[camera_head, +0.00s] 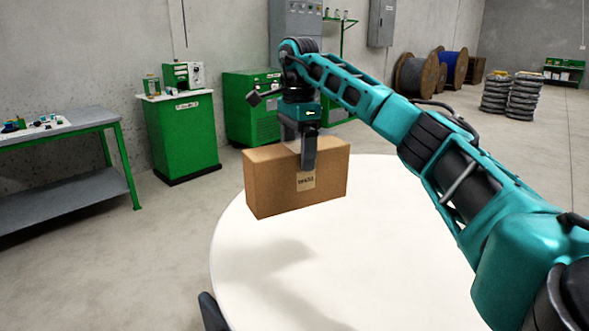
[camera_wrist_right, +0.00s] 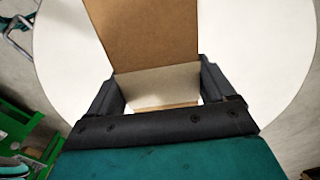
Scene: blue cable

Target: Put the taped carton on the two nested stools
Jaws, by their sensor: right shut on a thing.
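The brown carton (camera_head: 275,180) has a pale printed label on its side and hangs from my right gripper (camera_head: 309,158). The right gripper is shut on the carton's upper part, with one finger down the labelled side. The carton appears held above a white round top (camera_head: 390,240), with a shadow on that top below it. In the right wrist view the carton (camera_wrist_right: 145,35) sits between the two fingers, over the white surface. I see no nested stools that I can make out in either view. My left gripper is not in view.
A grey bench with a green frame (camera_head: 70,185) stands at left. Green cabinets (camera_head: 183,135) and a grey cabinet (camera_head: 297,30) line the wall. Cable drums (camera_head: 415,75) and dark stacked coils (camera_head: 523,97) stand far right. The white top's visible area is bare.

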